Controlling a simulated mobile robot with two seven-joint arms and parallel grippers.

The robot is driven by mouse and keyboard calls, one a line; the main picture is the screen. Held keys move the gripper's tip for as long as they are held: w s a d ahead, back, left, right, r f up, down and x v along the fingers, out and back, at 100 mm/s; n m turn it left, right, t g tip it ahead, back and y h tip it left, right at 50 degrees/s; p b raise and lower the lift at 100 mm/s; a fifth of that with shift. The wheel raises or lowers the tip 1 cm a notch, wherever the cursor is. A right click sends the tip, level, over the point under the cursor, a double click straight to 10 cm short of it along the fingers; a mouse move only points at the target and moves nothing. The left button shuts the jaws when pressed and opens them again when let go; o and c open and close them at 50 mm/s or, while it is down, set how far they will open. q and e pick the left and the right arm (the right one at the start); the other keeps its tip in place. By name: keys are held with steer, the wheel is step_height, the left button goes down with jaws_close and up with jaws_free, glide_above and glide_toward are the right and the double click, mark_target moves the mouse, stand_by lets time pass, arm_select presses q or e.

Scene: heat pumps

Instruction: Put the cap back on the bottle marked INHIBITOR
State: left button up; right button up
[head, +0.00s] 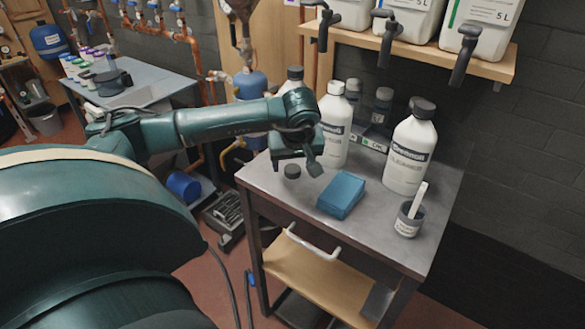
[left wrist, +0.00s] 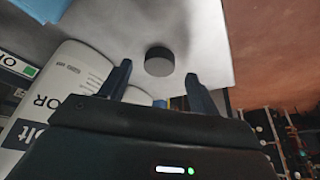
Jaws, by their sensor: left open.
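A dark round cap (head: 292,171) lies on the grey metal bench (head: 410,250), near its left edge. In the left wrist view the cap (left wrist: 159,62) shows between and beyond the fingertips. My left gripper (head: 300,162) is open and empty, above the bench just by the cap. A white bottle (head: 335,120) with a white top and no dark cap stands behind the gripper, its label partly hidden. In the left wrist view a white bottle (left wrist: 75,80) at the left has a label ending in "OR". My right gripper is not in view.
A capped white bottle (head: 409,155) stands right of a blue block (head: 341,194). A small grey cup (head: 409,219) with a white stick is at the front right. Another dark-capped bottle (head: 294,75) stands behind my arm. Canisters with dark taps sit on a shelf (head: 420,52) above.

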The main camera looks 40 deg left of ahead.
arm_select(q)
steer(key=shift+x, duration=0.9)
steer(key=shift+d, duration=0.1)
steer(key=c, duration=1)
